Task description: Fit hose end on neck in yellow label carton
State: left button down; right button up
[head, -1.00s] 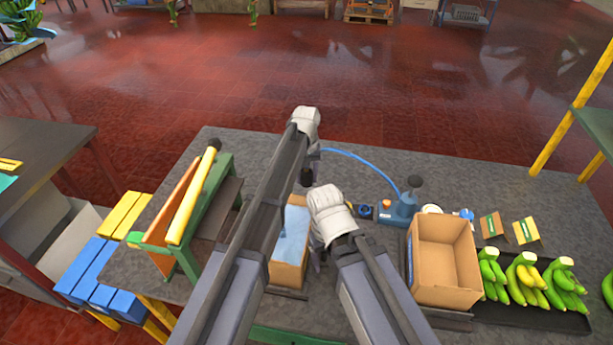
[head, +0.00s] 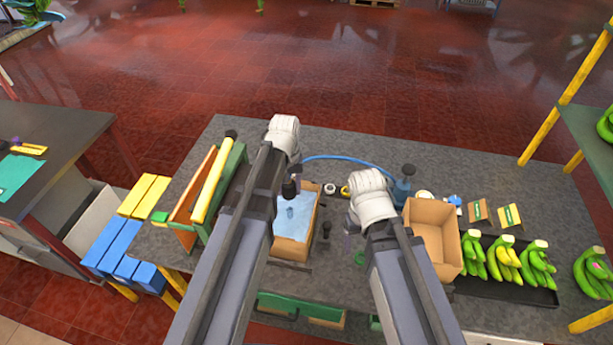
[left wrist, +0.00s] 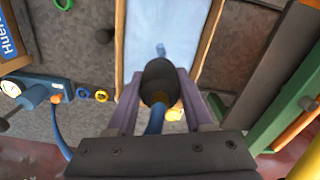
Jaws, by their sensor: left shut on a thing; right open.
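The carton (head: 307,232) stands open on the table, lined with a pale blue bag (head: 293,215). I cannot make out a yellow label on it. In the left wrist view, a small blue neck (left wrist: 160,50) shows on the bag (left wrist: 175,20). My left gripper (head: 291,186) is shut on the dark hose end (left wrist: 158,82), above the carton's far part. The blue hose (head: 345,159) arcs from there to the pump (head: 402,190). The hose end looks apart from the neck. My right gripper (head: 352,240) is open and empty, right of the carton.
A second, empty carton (head: 432,240) stands to the right, beside a black tray (head: 515,290) of bananas. A green rack (head: 215,190) with a yellow bar stands at left. The back of the table is mostly clear.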

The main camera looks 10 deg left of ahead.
aim_at(290, 209)
pick_arm(q)
jog(key=shift+s, duration=0.3)
jog(key=shift+f, duration=0.1)
notch_tip(290, 209, down, 9)
jog(key=b, duration=0.9)
jog(key=shift+f+b, duration=0.65)
jog(key=shift+b, duration=0.15)
dwell(0.7)
grip_release()
dwell(0.6)
jog(key=shift+r+p, duration=0.3)
dwell(0.3)
